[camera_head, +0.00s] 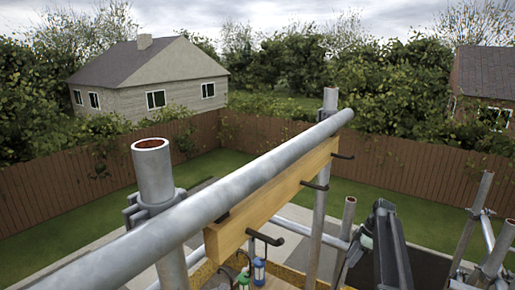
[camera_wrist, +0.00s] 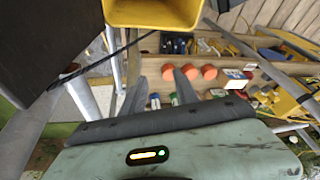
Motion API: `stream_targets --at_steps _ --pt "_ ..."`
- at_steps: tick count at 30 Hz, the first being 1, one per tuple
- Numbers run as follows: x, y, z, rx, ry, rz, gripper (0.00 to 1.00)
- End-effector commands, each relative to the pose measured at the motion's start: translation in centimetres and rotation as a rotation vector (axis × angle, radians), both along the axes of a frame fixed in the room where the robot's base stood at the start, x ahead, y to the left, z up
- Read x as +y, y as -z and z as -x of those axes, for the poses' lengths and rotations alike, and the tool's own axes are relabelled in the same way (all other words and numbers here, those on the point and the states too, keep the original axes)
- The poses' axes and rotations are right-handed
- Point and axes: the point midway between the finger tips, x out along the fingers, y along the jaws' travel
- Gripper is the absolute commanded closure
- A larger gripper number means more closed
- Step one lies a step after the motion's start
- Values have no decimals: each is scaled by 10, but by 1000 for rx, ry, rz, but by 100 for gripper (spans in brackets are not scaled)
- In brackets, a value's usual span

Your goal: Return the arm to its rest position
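My gripper (camera_wrist: 158,88) shows in the wrist view as two grey fingers reaching up past a dark bar. The fingers stand apart, and I see nothing held between them. Below the bar is my pale green wrist housing with a yellow and green light. In the head view a dark, long-shaped part at the right looks like my arm, but I cannot make out the fingers there.
A scaffold tube (camera_head: 240,190) crosses the head view, with a wooden beam (camera_head: 270,200) bearing black hooks beneath it. Upright tubes stand nearby. The wrist view shows a shelf with orange round items (camera_wrist: 209,72), small bottles (camera_wrist: 155,101) and a yellow box-section part (camera_wrist: 152,12).

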Motion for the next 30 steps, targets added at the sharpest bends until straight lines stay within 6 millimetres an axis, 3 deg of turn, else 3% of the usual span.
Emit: stream_targets --at_steps 1,3,6,10,13,15,17,22,30 --pt "48 40 18 16 -16 18 64" --pt "101 67 39 45 -1 49 64" --pt "168 105 82 93 76 109 64" --pt "226 143 149 149 294 201 64" --pt "237 153 195 180 546 260 64" --pt "228 147 216 195 751 285 64" --pt "222 146 226 205 903 297 64" --pt "215 146 222 229 1190 293 64" --pt "212 146 221 243 1264 284 64"
